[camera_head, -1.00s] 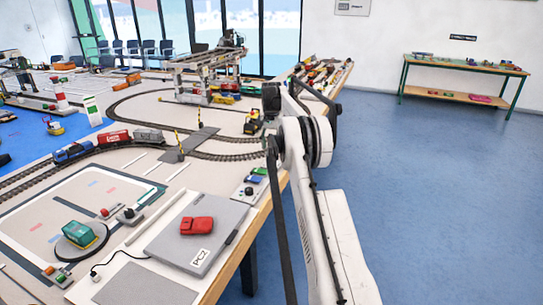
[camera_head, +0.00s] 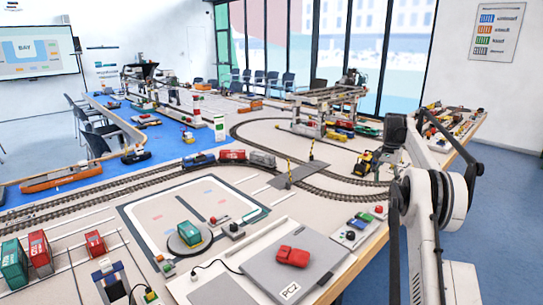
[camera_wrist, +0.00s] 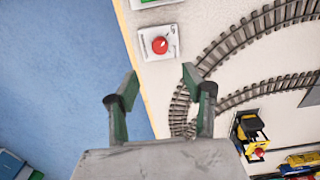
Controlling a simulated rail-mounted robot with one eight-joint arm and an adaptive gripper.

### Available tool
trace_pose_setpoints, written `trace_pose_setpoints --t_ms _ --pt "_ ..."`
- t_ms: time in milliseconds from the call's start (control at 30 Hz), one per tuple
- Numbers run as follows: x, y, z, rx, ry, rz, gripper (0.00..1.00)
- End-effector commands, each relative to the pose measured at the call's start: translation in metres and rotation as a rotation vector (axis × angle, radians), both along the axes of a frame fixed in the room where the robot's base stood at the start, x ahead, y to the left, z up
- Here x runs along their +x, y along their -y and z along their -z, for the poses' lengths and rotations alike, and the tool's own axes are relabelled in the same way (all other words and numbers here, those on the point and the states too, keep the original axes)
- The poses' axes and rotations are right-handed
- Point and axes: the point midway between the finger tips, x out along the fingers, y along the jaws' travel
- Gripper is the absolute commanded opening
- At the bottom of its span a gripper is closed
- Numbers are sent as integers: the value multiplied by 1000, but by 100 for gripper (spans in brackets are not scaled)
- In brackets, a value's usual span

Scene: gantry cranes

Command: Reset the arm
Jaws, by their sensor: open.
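In the wrist view my gripper (camera_wrist: 160,88) is open, with its two dark green fingers spread apart and nothing between them. It hangs over the table's edge, with the blue floor to the left and the table top to the right. Ahead of the fingers is a red button on a white plate (camera_wrist: 159,44), apart from them. In the head view my arm reaches up the right side along the table's edge, and its gripper end is hidden behind the arm links.
Curved train track (camera_head: 320,190) and a yellow and black vehicle (camera_head: 364,163) lie near the arm. A grey laptop-like slab (camera_head: 300,262) bears a red toy car (camera_head: 292,256). A model gantry crane (camera_head: 325,105) stands behind. The blue floor (camera_head: 500,180) on the right is clear.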

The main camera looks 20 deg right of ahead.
Motion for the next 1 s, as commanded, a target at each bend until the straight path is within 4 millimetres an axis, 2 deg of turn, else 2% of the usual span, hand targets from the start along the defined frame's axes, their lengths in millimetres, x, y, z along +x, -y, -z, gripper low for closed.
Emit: trace_pose_setpoints --t_ms 133,267,467,667,1000 --pt "2 -8 -9 -4 7 -14 45" --pt "4 -30 -33 -16 26 -55 45" --pt "1 -79 -80 -43 68 -142 45" --pt "-12 -131 -121 -70 113 -231 45" --pt "-57 -220 -174 -116 187 -380 45"
